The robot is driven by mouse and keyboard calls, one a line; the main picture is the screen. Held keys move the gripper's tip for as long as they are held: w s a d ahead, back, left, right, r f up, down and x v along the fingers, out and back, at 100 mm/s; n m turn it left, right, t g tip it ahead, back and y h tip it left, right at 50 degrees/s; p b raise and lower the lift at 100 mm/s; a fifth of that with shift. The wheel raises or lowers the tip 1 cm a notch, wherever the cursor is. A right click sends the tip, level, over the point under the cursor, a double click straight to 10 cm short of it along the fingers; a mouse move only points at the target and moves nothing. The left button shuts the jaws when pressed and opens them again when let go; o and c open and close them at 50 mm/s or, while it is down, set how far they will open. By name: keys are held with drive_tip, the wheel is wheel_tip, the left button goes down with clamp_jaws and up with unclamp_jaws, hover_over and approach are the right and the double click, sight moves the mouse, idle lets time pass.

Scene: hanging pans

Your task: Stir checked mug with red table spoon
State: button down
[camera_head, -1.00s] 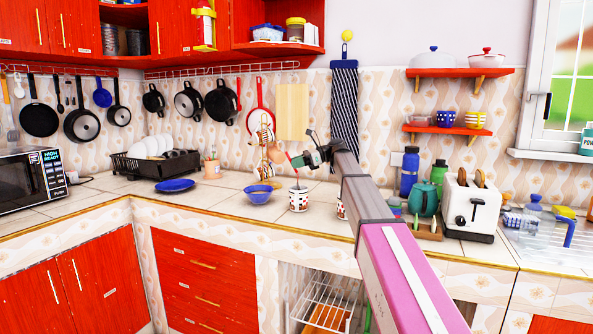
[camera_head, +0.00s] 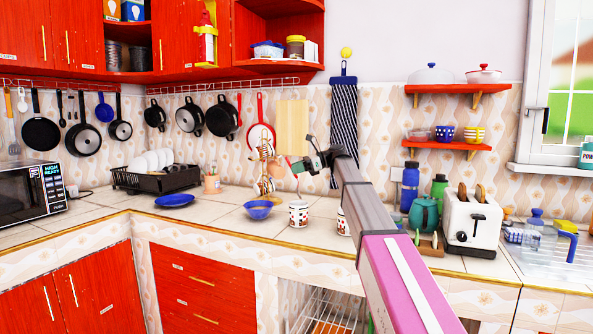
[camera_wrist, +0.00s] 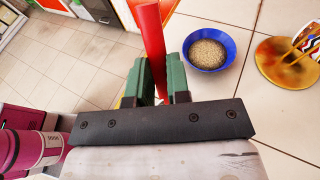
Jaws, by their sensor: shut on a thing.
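My gripper (camera_head: 318,160) is shut on the red table spoon (camera_wrist: 152,40). Its red handle stands up between the green fingers in the wrist view. The spoon's lower end cannot be made out. A white mug with a red and dark pattern (camera_head: 299,214) stands upright on the counter, below and slightly left of my gripper. A similar mug (camera_head: 342,222) beside it is partly hidden by my arm. A blue checked cup (camera_head: 445,133) and a yellow checked cup (camera_head: 474,136) are on the lower red shelf. I cannot tell which is the checked mug.
A blue bowl (camera_head: 258,210), with grains inside in the wrist view (camera_wrist: 208,52), sits left of the patterned mug. A mug tree (camera_head: 265,175) stands behind it; its round base shows at the wrist view's right (camera_wrist: 270,68). A toaster (camera_head: 470,222) and bottles stand to the right.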

idle(0.4)
drive_tip(key=shift+r, duration=1.95)
drive_tip(key=shift+s, duration=0.1)
